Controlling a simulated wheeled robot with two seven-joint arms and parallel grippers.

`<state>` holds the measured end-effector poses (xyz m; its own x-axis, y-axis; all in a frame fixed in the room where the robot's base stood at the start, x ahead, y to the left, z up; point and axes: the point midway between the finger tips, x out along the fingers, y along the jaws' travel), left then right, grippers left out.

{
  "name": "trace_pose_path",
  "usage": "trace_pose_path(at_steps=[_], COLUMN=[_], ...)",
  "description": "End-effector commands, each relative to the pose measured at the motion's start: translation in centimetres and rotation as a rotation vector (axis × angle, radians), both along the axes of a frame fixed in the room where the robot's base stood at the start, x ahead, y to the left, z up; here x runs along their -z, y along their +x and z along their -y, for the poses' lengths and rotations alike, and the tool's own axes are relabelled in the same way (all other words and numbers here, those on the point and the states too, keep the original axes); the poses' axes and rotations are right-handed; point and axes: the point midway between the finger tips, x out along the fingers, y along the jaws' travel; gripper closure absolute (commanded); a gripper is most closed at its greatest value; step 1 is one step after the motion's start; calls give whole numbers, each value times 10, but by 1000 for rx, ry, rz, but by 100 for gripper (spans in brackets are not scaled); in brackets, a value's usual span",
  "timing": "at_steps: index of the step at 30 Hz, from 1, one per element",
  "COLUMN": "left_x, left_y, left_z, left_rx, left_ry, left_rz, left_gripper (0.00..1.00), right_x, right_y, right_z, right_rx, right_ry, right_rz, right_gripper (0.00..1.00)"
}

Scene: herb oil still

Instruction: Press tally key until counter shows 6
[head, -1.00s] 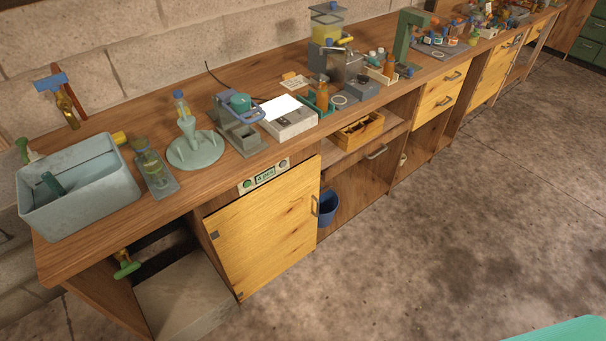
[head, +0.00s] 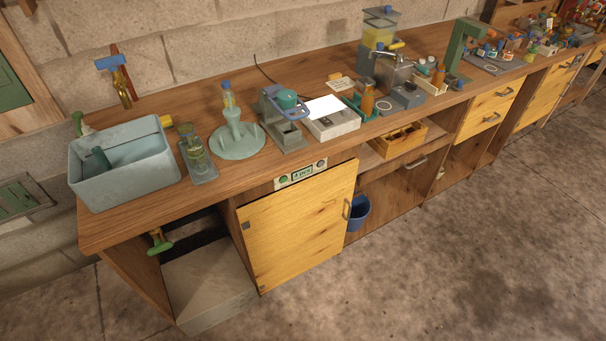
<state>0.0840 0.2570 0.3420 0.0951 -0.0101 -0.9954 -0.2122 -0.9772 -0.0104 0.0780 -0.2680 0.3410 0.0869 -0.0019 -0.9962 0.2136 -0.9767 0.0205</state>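A pale panel (head: 290,180) is set in the bench front, just under the worktop edge and above a yellow cupboard door. It carries a small greenish display (head: 302,173), a green round button (head: 283,180) on its left and a grey round knob or button (head: 321,164) on its right. The display's characters are too small to read. I cannot tell for sure which part is the tally key or whether this display is the counter. Neither of my grippers is in view.
The floor (head: 450,270) in front is clear.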

Motion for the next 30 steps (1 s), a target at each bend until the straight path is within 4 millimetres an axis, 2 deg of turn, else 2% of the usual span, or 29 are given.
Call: trace_pose_path(at_steps=[2, 3, 18, 30], left_x=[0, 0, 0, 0], left_y=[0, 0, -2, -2], left_z=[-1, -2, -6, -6], left_rx=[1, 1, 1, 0], left_ry=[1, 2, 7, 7], left_rz=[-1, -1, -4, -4], left_gripper=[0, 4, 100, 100], right_x=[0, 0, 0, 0], right_y=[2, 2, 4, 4], right_z=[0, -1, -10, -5], right_rx=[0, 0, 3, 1], right_ry=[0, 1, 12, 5], right_rz=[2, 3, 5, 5], right_gripper=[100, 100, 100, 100])
